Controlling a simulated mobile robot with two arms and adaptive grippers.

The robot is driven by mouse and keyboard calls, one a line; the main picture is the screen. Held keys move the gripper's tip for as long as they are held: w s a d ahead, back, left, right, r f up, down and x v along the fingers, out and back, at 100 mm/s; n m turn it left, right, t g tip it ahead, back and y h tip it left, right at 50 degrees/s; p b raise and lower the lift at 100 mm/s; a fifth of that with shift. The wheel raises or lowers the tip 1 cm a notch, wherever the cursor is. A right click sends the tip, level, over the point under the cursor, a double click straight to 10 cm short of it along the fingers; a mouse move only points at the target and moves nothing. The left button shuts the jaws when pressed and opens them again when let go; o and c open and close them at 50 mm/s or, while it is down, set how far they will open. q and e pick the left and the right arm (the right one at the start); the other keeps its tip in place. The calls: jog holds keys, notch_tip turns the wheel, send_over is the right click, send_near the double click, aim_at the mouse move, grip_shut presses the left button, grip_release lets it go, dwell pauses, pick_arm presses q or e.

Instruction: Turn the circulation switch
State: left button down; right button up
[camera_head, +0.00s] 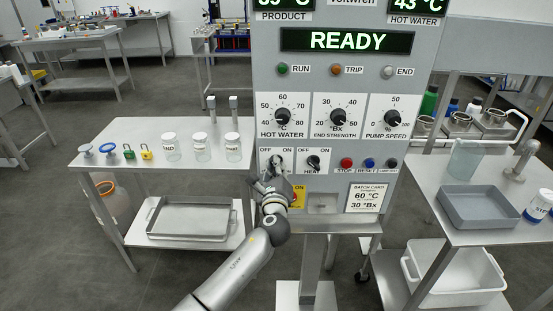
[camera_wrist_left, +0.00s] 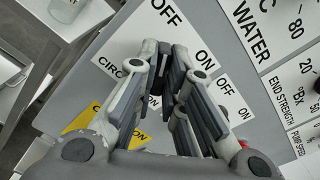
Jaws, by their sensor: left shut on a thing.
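The circulation switch (camera_head: 276,161) is a dark knob on a white plate marked OFF and ON, at the lower left of the grey control panel (camera_head: 263,100). My left gripper (camera_head: 273,181) reaches up to it from below and is shut on it. In the left wrist view the two fingers (camera_wrist_left: 171,92) close in over the OFF/ON plate, with part of the CIRC label (camera_wrist_left: 122,66) showing beside them. The fingers hide most of the knob there, so its exact angle cannot be told. My right gripper is not in view.
The heat switch (camera_head: 313,161) sits close on the right, then the red stop button (camera_head: 346,163) and blue reset button (camera_head: 370,163). A yellow plate (camera_head: 298,198) lies just below. A steel table (camera_head: 110,132) with jars and locks stands left. The display (camera_head: 347,41) reads READY.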

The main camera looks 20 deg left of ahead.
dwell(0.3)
pick_arm(q)
jog(key=shift+m+p, duration=0.85)
jog(key=shift+m, duration=0.35)
